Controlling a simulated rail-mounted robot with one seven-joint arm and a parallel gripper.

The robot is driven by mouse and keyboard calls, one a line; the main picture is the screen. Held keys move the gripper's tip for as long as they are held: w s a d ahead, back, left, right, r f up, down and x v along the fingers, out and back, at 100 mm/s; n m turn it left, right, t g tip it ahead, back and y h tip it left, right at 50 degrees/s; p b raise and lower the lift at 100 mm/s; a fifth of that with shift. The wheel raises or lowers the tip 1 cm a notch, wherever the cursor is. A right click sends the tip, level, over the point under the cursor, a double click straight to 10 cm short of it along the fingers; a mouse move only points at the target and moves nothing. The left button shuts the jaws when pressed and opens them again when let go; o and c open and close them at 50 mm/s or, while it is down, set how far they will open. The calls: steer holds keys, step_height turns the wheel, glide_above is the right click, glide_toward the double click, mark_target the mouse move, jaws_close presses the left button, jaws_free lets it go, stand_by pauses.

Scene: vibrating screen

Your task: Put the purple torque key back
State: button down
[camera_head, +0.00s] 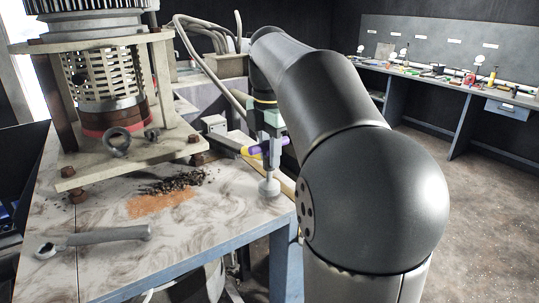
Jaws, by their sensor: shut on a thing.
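The purple torque key (256,151) shows as a short purple bar with a yellow end, over the back right edge of the metal table. My gripper (268,150) is shut on it, and its fingers cover part of the bar. My arm comes down from above and partly fills the middle and right of the view. A grey shaft with a round knob (269,188) shows just below my gripper; I cannot tell whether it belongs to the key.
A vibrating screen machine (105,85) stands on the table (190,235) at left. A workbench (465,93) with several tools stands at back right. The floor between is clear.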

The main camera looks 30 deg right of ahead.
steer(key=shift+f, duration=0.55)
steer(key=shift+s, duration=0.1)
steer(key=c, duration=1.2)
jaws_free()
steer(key=shift+f, duration=0.1)
step_height(320, 180, up, 12)
steer(key=shift+r+p, duration=0.1)
steer(key=shift+p, duration=0.65)
